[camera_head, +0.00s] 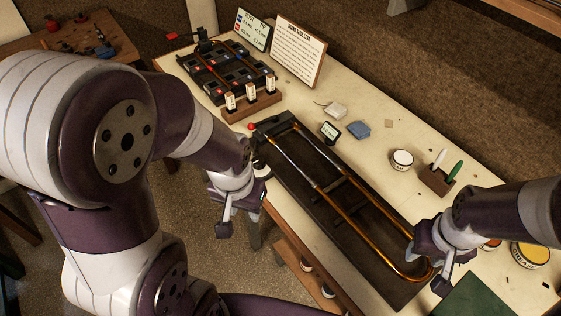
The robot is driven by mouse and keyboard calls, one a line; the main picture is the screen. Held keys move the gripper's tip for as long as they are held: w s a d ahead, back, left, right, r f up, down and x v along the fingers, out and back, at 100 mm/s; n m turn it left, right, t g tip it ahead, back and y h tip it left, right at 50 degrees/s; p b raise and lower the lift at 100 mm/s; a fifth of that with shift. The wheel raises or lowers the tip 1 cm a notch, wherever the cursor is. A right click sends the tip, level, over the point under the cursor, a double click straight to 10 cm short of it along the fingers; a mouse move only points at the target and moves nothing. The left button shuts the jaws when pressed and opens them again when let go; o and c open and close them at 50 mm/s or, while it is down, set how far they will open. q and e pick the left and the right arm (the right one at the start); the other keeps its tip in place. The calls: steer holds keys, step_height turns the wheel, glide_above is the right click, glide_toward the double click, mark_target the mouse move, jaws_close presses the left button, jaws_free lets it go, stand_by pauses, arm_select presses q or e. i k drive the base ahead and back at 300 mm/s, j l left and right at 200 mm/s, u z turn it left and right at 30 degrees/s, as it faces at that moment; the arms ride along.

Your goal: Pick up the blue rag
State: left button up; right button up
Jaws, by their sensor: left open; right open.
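The blue rag (358,129) is a small folded square lying flat on the pale bench top, behind the long black tray. A whitish folded cloth (335,109) lies just left of it, apart from it. My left gripper (240,213) is open and empty off the bench's front edge, left of the tray and well away from the rag. My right gripper (432,270) is open over the near right end of the tray, far from the rag, and hides part of the brass slide there.
The black tray (285,185) holds a long brass slide. A white round tin (401,160) and a wooden pen holder (436,181) stand to the right. Bench around the rag is mostly clear.

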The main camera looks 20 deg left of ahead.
mark_target(361, 131)
steer(key=i+j, duration=0.15)
steer(key=j, duration=0.2)
steer(key=i+j+z, duration=0.1)
steer(key=j, duration=0.2)
steer(key=i+j, duration=0.2)
steer(key=j, duration=0.15)
steer(key=i+j, duration=0.15)
steer(key=j, duration=0.2)
steer(key=i+j+z, duration=0.1)
steer(key=j, duration=0.25)
steer(key=i+j, duration=0.2)
steer(key=j, duration=0.15)
steer(key=i+j+z, duration=0.1)
steer(key=j, duration=0.25)
